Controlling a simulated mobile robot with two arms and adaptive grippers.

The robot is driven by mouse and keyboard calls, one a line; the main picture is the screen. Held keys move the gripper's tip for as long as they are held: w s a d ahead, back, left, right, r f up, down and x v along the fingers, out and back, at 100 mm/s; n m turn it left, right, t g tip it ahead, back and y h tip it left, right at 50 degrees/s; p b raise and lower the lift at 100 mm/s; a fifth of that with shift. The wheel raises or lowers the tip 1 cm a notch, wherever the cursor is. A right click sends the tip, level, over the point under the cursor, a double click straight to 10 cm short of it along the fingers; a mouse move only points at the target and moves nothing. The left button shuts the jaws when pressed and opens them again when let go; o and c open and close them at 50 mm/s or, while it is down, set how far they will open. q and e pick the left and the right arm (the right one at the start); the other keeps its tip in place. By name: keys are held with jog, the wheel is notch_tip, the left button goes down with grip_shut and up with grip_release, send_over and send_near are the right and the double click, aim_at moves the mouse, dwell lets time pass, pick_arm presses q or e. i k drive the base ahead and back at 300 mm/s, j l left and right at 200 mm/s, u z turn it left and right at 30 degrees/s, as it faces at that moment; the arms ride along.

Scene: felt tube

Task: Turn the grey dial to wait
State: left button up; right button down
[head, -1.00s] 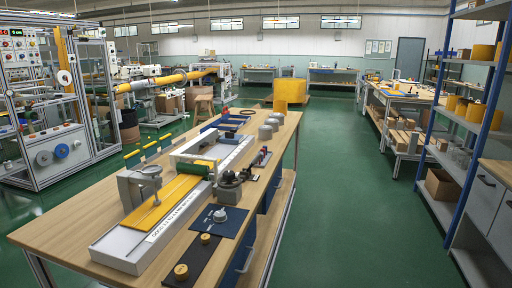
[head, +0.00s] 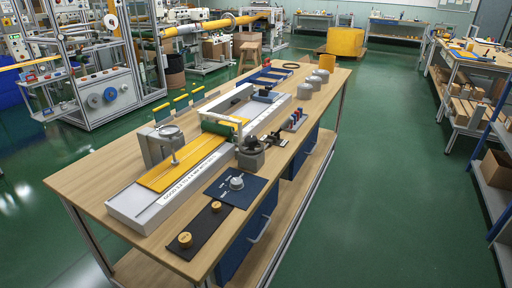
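The grey dial (head: 237,183) sits on a dark blue plate (head: 228,198) on the wooden workbench, near its right edge in the head view. Small pale markings lie around the dial, too small to read, so I cannot tell which one it points to. Neither of my grippers is in view.
A long white machine (head: 150,210) with a yellow strip (head: 180,165) and green roller lies along the bench (head: 95,185). A black plate (head: 200,232) with two brass knobs (head: 185,239) is nearer. A dark round clamp (head: 250,152) stands behind the dial. Green floor is clear at right.

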aim_at(236, 183)
jog(key=i+l+u, duration=0.15)
jog(key=l, duration=0.2)
jog(key=i+l+u, duration=0.1)
jog(key=i+l, duration=0.15)
jog(key=i+l+u, duration=0.15)
jog(key=l, duration=0.35)
jog(key=i+l+u, duration=0.1)
jog(key=l, duration=0.3)
jog(key=i+l+u, duration=0.15)
jog(key=l, duration=0.25)
jog(key=i+l+u, duration=0.1)
jog(key=l, duration=0.3)
jog(key=i+j+u, duration=0.35)
